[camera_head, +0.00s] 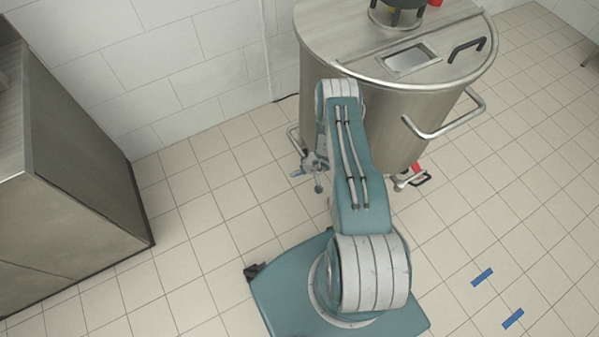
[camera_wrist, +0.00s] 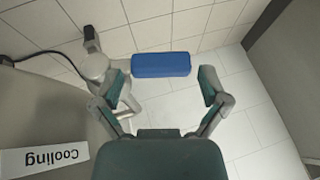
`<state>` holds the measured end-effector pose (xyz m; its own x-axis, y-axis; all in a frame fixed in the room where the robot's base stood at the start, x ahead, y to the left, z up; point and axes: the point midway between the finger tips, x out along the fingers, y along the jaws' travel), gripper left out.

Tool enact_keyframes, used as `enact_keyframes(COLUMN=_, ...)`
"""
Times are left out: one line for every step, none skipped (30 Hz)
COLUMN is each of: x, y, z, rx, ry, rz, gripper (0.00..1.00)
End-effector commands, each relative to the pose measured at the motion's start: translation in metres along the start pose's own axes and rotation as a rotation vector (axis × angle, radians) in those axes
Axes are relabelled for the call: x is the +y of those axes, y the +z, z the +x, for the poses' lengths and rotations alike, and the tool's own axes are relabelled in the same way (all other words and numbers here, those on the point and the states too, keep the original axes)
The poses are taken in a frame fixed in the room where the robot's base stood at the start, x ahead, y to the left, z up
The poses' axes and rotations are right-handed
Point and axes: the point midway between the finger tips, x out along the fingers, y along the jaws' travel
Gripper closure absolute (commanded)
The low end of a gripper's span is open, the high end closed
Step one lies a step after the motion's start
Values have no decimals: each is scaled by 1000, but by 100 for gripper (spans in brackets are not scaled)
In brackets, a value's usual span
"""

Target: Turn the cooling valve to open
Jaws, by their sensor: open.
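The cooling valve has a blue handle (camera_wrist: 160,64) that lies level across the upper middle of the wrist view. Its metal body (camera_wrist: 97,66) is to the left, beside the tank wall. A white label reading "Cooling" (camera_wrist: 44,158) is upside down at the lower left. My gripper (camera_wrist: 164,83) is open, with one finger on each side of the handle's span and nothing held. The left finger overlaps the valve body in the picture; contact cannot be told. In the head view, a bit of the blue handle (camera_head: 298,173) shows left of my arm, which hides much of that area.
The large steel tank (camera_head: 440,95) stands behind my arm, with a bar handle (camera_head: 445,131) on its side. A red-handled valve (camera_head: 415,169) is low on its right. A steel cabinet (camera_head: 75,190) stands at the left. Tiled floor between them is clear.

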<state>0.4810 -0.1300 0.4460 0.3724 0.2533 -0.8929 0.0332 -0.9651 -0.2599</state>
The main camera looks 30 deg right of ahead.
Motion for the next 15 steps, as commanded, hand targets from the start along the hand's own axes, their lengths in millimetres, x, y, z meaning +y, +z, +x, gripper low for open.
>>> enact_keyframes(x=0, y=0, z=6, rx=0, ry=0, rz=-2, gripper=6)
enact_keyframes(x=0, y=0, z=8, rx=0, ry=0, rz=-1, gripper=6)
enact_keyframes(x=0, y=0, z=10, rx=0, ry=0, rz=0, gripper=6)
enact_keyframes(x=0, y=0, z=11, rx=0, ry=0, rz=1, gripper=6)
enact_keyframes(x=0, y=0, z=12, rx=0, ry=0, rz=1, gripper=6)
enact_keyframes(x=0, y=0, z=13, rx=1, ry=0, rz=1, gripper=6)
enact_keyframes(x=0, y=0, z=13, rx=1, ry=0, rz=1, gripper=6)
enact_keyframes(x=0, y=0, z=14, rx=1, ry=0, rz=1, gripper=6)
enact_keyframes(x=0, y=0, z=13, rx=1, ry=0, rz=1, gripper=6)
enact_keyframes(x=0, y=0, z=13, rx=1, ry=0, rz=1, gripper=6)
enact_keyframes(x=0, y=0, z=13, rx=1, ry=0, rz=1, gripper=6)
enact_keyframes(x=0, y=0, z=13, rx=1, ry=0, rz=1, gripper=6)
enact_keyframes(x=0, y=0, z=13, rx=1, ry=0, rz=1, gripper=6)
enact_keyframes(x=0, y=0, z=13, rx=1, ry=0, rz=1, gripper=19)
enact_keyframes(x=0, y=0, z=13, rx=1, ry=0, rz=1, gripper=37)
